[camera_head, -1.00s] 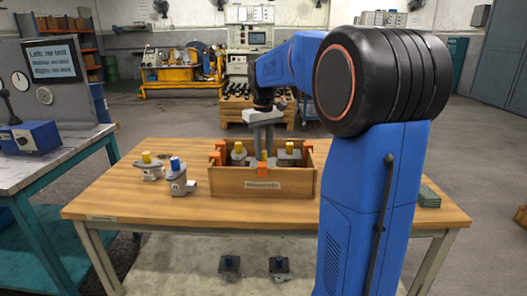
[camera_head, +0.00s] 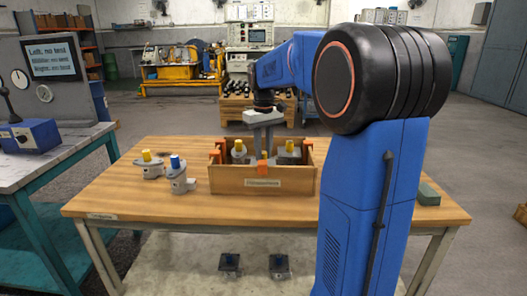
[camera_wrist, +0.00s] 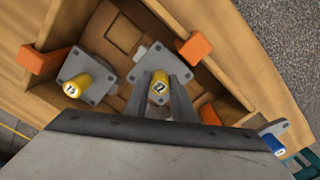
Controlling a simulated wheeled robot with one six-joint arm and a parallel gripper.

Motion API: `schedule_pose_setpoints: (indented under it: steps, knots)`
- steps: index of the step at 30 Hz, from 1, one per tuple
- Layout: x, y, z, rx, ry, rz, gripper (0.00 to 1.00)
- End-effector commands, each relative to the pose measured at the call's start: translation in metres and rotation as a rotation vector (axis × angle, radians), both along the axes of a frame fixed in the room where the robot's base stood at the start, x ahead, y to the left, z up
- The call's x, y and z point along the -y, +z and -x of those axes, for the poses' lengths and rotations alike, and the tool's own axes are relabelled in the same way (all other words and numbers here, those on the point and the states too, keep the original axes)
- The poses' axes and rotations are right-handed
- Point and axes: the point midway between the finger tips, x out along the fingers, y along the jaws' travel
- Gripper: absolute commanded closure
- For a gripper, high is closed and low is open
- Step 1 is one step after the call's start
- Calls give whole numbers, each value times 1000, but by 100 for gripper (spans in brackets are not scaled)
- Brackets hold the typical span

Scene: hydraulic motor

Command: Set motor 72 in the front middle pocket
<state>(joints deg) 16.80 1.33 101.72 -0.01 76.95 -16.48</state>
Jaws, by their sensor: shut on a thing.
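My gripper (camera_head: 264,147) reaches down into the wooden crate (camera_head: 229,186) on the table. In the wrist view its fingers (camera_wrist: 160,98) are shut on a grey motor with a yellow cap (camera_wrist: 159,84). The cap's number is small and seems to end in 2. The motor's square flange sits between the crate's walls; whether it rests on the pocket floor I cannot tell. Another yellow-capped motor (camera_wrist: 72,80) stands beside it in the crate. In the head view the fingers and the crate's front wall mostly hide the held motor.
Orange clips (camera_wrist: 195,47) sit on the crate's walls. Left of the crate stand a yellow-capped motor (camera_head: 149,167) and a blue-capped motor (camera_head: 178,178). A green block (camera_head: 428,194) lies at the table's right. The table front is clear.

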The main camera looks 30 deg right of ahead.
Motion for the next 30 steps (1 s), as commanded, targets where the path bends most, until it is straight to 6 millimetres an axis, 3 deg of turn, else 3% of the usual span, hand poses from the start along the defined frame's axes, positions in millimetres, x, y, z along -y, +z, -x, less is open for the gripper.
schedule_pose_setpoints:
  steps: [1,3,4,16,20,30]
  knots:
    - [0,0,0,1,0,0,75]
    - [0,0,0,1,0,0,58]
    - [0,0,0,1,0,0,55]
    - [0,7,0,1,0,0,55]
    - [0,24,-1,3,0,1,55]
    - [0,91,-1,3,0,1,55]
